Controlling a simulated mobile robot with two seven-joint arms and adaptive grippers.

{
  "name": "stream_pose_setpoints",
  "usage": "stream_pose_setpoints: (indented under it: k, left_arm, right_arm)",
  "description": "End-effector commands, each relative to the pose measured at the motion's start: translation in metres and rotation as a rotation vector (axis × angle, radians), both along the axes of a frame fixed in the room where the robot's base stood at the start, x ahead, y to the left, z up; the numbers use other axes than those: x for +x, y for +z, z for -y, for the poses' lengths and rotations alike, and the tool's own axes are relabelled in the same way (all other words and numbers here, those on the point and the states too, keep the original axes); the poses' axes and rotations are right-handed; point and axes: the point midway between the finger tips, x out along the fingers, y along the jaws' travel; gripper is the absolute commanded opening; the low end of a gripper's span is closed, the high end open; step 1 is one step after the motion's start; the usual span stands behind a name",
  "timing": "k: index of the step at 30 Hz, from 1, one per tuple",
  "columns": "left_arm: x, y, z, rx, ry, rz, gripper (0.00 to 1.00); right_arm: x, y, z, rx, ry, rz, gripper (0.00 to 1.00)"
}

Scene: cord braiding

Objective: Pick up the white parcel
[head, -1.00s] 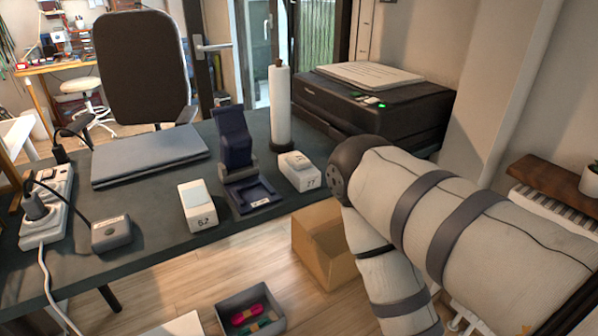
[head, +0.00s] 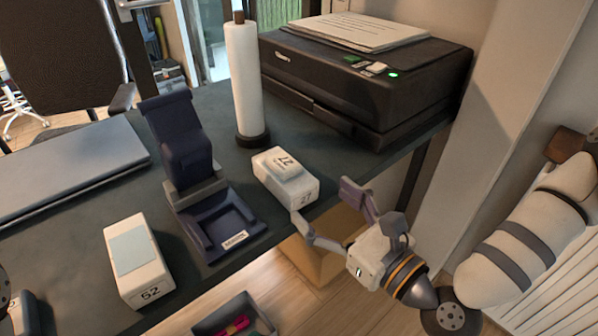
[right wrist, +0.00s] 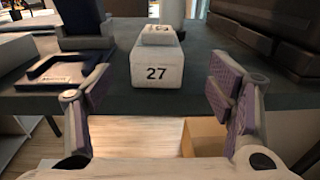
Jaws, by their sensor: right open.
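A white parcel marked 27 (head: 284,178) sits on the dark table near its front edge. In the right wrist view the same parcel (right wrist: 157,72) shows its numbered face, centred between my fingers and beyond them. A second white box marked 52 (head: 138,262) stands further left, with a pale patch on top. My right gripper (head: 323,202) is open and empty just in front of parcel 27, off the table's front edge. Its spread fingers also show in the right wrist view (right wrist: 160,90). My left gripper is out of view.
A navy stand with a tray (head: 215,220) is left of parcel 27. A paper-towel roll (head: 245,85) and a black printer (head: 370,85) stand behind it. A closed laptop (head: 60,170) lies left. Below are a cardboard box (head: 310,258) and a grey bin (head: 235,318).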

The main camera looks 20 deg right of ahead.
Motion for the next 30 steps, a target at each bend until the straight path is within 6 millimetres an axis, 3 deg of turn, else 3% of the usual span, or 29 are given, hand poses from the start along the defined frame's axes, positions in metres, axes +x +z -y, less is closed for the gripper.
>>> stream_pose_setpoints:
  k: [4,19,27,28,30]
  left_arm:
    - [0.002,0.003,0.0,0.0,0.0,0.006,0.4]
    - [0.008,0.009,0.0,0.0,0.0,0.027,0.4]
    - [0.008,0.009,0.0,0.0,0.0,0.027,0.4]
    - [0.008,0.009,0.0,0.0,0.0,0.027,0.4]
    - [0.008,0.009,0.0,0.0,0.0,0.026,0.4]
  right_arm:
    - [0.026,0.009,-0.005,0.033,-0.009,0.021,0.75]
    - [0.108,0.002,-0.033,0.028,-0.008,0.014,0.75]
    - [0.116,0.0,-0.035,0.029,-0.008,0.008,0.75]
    - [0.116,0.0,-0.035,0.028,-0.008,0.008,0.73]
    - [0.115,0.0,-0.035,0.028,-0.008,0.008,0.57]
